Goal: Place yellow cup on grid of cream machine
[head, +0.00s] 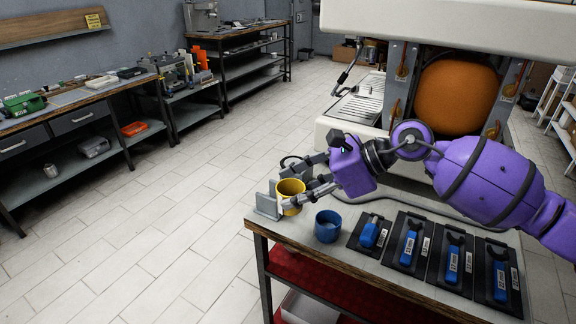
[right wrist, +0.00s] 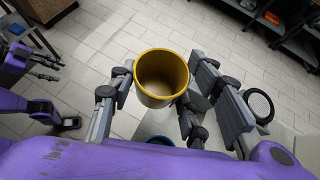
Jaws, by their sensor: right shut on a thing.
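The yellow cup (head: 290,194) is upright between the fingers of my right gripper (head: 292,191), near the table's far left corner. In the right wrist view the yellow cup (right wrist: 161,76) shows its open mouth, with fingers shut on it from both sides. I cannot tell whether its base touches the table. The cream machine (head: 430,22) stands behind the table.
A blue cup (head: 328,227) stands on the table (head: 262,226) right of the yellow cup. Several dark trays with blue-handled tools (head: 408,246) lie farther right. An orange round boiler (head: 456,96) sits in the machine. The tiled floor at left is free.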

